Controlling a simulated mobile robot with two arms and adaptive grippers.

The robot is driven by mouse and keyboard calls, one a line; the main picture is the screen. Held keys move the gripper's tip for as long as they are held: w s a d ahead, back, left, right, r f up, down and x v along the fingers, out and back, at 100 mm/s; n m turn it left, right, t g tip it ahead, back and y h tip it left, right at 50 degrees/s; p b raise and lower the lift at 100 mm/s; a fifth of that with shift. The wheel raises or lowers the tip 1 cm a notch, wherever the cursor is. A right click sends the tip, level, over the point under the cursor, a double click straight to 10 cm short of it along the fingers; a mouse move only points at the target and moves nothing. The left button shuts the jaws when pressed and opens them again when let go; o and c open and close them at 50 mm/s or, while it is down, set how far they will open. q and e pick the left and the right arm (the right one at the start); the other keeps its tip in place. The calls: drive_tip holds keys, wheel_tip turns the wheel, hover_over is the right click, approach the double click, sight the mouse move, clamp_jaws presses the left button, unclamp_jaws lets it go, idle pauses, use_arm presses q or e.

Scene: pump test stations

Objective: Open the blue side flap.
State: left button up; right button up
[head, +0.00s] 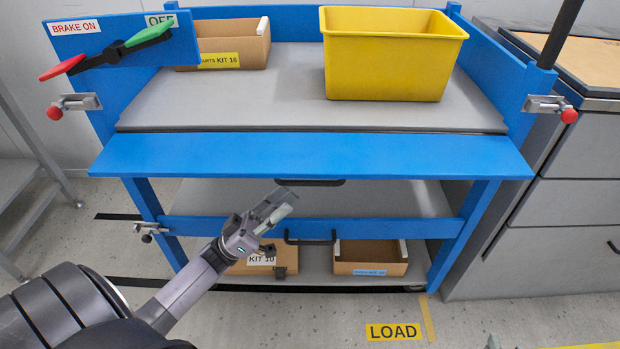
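The blue side flap (310,155) runs along the front of the blue cart at deck level. It appears folded outward from the deck edge, its near edge wider than its far edge, and the grey deck (300,115) shows unblocked behind it. A dark handle (310,183) shows under its near edge. Latches with red knobs sit at the left post (76,104) and right post (550,104). My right gripper is not in view.
A yellow bin (390,55) and a cardboard box (235,45) stand on the deck. Two boxes (258,266) (370,259) lie on the lower shelf. A brake lever (105,55) is at upper left. Grey drawers (570,215) stand at right.

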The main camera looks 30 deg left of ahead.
sight(306, 185)
use_arm(q)
drive_tip(key=x, duration=0.8)
drive_tip(key=shift+f, duration=0.1)
clamp_jaws()
idle(0.6)
